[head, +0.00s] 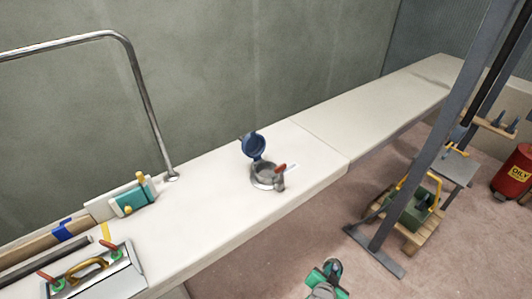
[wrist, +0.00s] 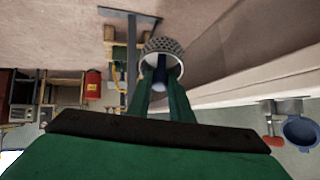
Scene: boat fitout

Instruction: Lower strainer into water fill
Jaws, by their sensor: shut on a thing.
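The water fill (head: 266,178) is a round metal fitting on the white ledge, with its blue cap (head: 254,146) hinged open. In the wrist view the water fill (wrist: 291,106) and its blue cap (wrist: 301,131) show at the right edge. My green gripper (wrist: 163,92) is shut on the strainer (wrist: 165,45), a grey perforated basket with a blue middle part. The fingers hide part of it. In the head view my gripper (head: 331,270) is at the bottom, in front of the ledge and well apart from the fill, to its lower right.
A teal block (head: 131,198) and a tool tray (head: 95,277) sit on the ledge's left. A grey post (head: 430,130) stands right. The ledge right of the fill is clear.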

